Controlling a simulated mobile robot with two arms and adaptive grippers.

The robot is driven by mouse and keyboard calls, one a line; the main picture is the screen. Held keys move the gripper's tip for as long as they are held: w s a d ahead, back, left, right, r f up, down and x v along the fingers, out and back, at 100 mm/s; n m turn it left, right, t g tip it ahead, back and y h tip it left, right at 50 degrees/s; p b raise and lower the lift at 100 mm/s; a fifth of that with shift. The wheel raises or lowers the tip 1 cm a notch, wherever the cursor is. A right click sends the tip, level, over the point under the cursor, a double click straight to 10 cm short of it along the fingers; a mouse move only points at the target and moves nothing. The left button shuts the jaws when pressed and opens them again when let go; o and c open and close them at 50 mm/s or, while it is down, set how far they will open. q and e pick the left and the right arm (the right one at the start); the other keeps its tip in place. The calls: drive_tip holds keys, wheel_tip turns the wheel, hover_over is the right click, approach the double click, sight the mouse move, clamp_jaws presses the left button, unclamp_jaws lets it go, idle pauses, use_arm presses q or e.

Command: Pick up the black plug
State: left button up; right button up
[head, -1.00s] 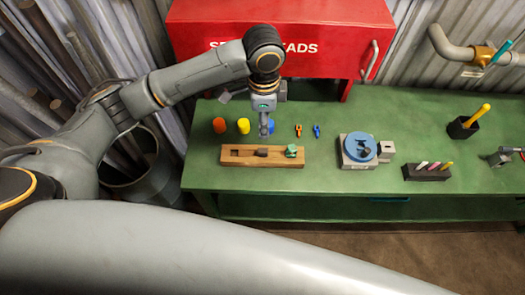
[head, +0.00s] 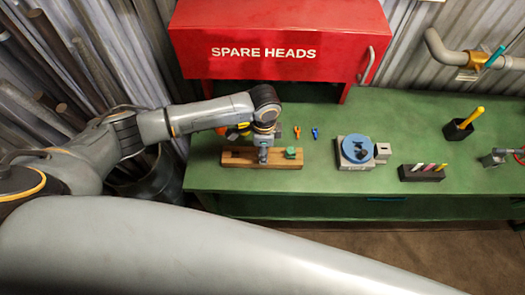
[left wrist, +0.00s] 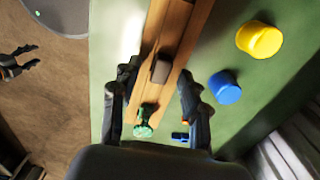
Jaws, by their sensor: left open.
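The dark plug (left wrist: 161,70) stands in the wooden block (left wrist: 190,30) in the left wrist view. In the head view, my gripper hides it over the block (head: 232,159). My left gripper (head: 263,156) is open above the middle of the block. In the left wrist view, its two fingers (left wrist: 157,84) lie on either side of the block, with the plug between and slightly beyond the fingertips. I cannot tell whether they touch it. A small black claw shape (left wrist: 17,66) at that view's left edge seems to be my right gripper.
A green piece (head: 291,153) sits on the block's right end. Blue (left wrist: 224,88) and yellow (left wrist: 260,40) knobs stand behind the block. A blue disc fixture (head: 357,148) and a black marker rack (head: 420,173) stand to the right. The red cabinet (head: 275,40) is behind.

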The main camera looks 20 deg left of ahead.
use_arm(q)
drive_tip(key=shift+f, duration=0.25)
clamp_jaws()
drive_tip(key=shift+r, duration=0.15)
